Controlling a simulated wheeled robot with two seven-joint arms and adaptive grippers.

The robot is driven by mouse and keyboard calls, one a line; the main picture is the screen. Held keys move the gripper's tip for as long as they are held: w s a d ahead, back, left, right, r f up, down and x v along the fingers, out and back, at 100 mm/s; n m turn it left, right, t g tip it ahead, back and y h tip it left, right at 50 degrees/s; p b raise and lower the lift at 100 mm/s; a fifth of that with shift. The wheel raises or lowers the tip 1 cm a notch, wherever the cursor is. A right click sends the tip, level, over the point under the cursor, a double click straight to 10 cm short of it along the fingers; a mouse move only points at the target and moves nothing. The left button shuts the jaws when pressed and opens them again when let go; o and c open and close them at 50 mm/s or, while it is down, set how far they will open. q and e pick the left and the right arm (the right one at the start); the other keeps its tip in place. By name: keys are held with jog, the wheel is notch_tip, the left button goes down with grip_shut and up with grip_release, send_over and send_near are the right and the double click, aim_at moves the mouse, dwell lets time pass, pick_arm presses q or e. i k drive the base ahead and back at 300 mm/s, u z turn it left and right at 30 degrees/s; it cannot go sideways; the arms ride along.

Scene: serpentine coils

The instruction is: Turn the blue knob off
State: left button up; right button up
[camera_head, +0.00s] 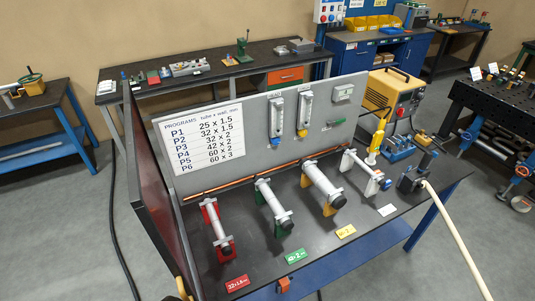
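I cannot tell for sure which part is the blue knob. A small blue round part (386,184) shows at the front end of the rightmost white tube on the dark bench. Two upright flow meters (276,116) hang on the grey back panel (240,105); the right one (304,112) has a yellow part at its foot. Neither of my grippers can be made out in the head view.
Tubes on red (217,232), green (274,208) and yellow (324,188) stands fill the bench (250,250), with coloured labels in front. A yellow machine (394,92) stands behind at right. A pale hose or pole (458,242) runs down the right. Grey floor lies open at left.

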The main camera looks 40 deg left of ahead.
aim_at(276, 140)
jog(key=k, duration=0.75)
jog(key=u, duration=1.1)
jog(key=i, duration=0.5)
